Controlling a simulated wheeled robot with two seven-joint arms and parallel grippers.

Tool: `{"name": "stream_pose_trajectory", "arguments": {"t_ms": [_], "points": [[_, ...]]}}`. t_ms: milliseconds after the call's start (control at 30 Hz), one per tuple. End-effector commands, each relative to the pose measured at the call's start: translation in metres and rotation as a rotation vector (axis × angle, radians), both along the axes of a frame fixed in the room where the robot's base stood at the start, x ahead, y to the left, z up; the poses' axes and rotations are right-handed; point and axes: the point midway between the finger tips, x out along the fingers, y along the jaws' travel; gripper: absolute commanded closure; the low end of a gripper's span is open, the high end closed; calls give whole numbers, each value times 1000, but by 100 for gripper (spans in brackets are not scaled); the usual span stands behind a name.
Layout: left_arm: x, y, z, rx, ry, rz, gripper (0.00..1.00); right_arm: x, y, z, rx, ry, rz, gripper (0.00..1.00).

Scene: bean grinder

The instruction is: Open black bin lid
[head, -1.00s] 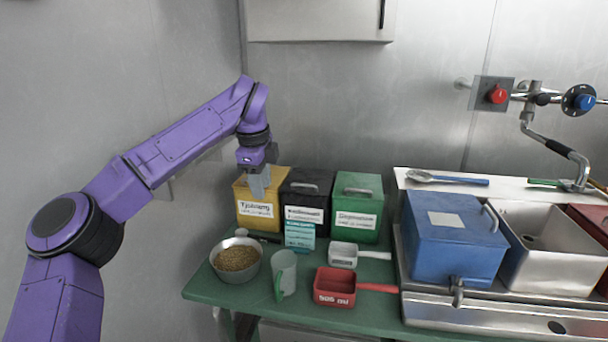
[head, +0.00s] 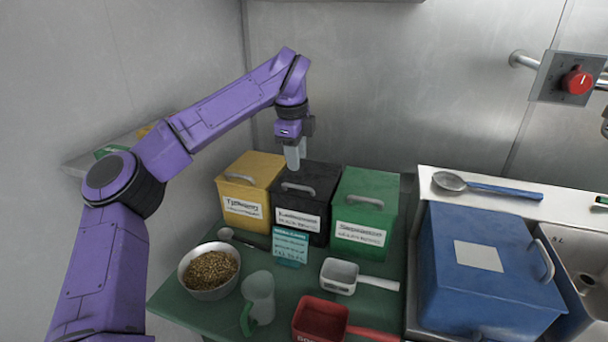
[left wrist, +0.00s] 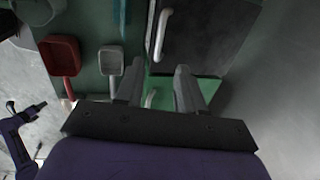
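The black bin (head: 311,227) stands between the yellow bin and the green bin on the green table. Its lid (head: 320,178) looks closed and has a grey handle (head: 298,189). The lid handle also shows in the left wrist view (left wrist: 161,32). My left gripper (head: 294,166) points down above the rear part of the black lid, apart from the handle as far as I can tell. In the left wrist view its two fingers (left wrist: 157,82) are spread with nothing between them. My right arm (left wrist: 18,140) shows small at the lower left of that view; its finger state is unclear.
The yellow bin (head: 243,194) and green bin (head: 362,220) flank the black bin closely. In front are a small teal sign (head: 290,244), a bowl of beans (head: 210,270), a clear cup (head: 259,297), a white scoop (head: 340,276) and a red scoop (head: 320,321). A blue container (head: 485,275) stands right.

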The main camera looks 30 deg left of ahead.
Motion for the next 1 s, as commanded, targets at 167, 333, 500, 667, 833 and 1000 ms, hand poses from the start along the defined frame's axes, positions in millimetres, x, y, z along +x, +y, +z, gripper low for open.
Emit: {"name": "stream_pose_trajectory", "arguments": {"t_ms": [167, 333, 500, 667, 833, 1000], "points": [[7, 4, -41, -1, 6, 1, 62, 0, 0, 7, 1, 1, 0, 57], [14, 4, -70, -1, 5, 1, 62, 0, 0, 11, 0, 0, 0, 57], [17, 4, -80, -1, 1, 1, 62, 0, 0, 11, 0, 0, 0, 57], [17, 3, -81, -1, 0, -1, 62, 0, 0, 11, 0, 0, 0, 57], [17, 3, -81, -1, 0, -2, 100, 0, 0, 11, 0, 0, 0, 57], [17, 5, -81, -1, 0, -2, 100, 0, 0, 11, 0, 0, 0, 57]]}}
